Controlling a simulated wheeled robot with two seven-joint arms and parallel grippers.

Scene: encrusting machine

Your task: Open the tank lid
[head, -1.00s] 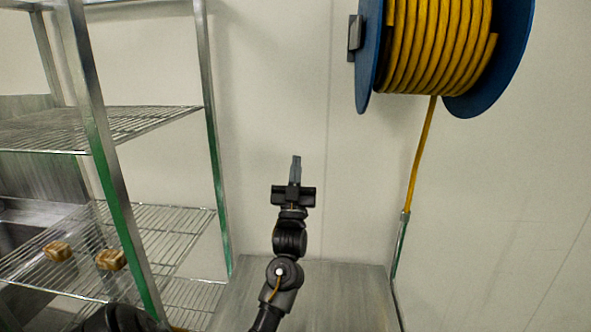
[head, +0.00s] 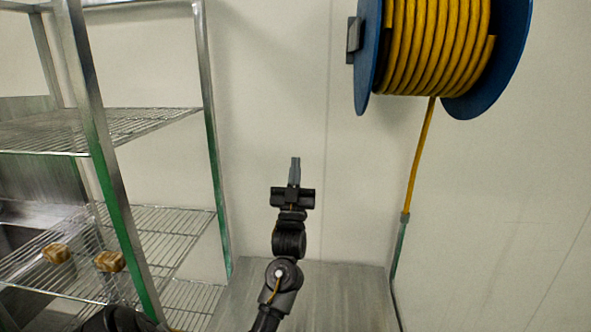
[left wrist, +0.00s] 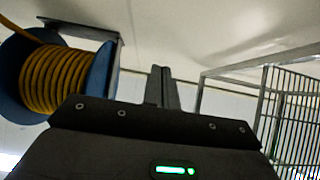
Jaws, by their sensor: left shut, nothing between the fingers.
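My left gripper (head: 295,172) points upward in front of the pale wall, near the middle of the head view. Its fingers are together with nothing between them. It also shows in the left wrist view (left wrist: 162,86), with the fingers closed. No tank or tank lid can be made out in either view. My right gripper is not in view.
A blue hose reel (head: 368,60) with yellow hose (head: 435,45) hangs on the wall at the upper right. A wire shelf rack (head: 160,225) stands at left, with two brown items (head: 110,261) on it. A grey metal surface (head: 340,290) lies below the gripper.

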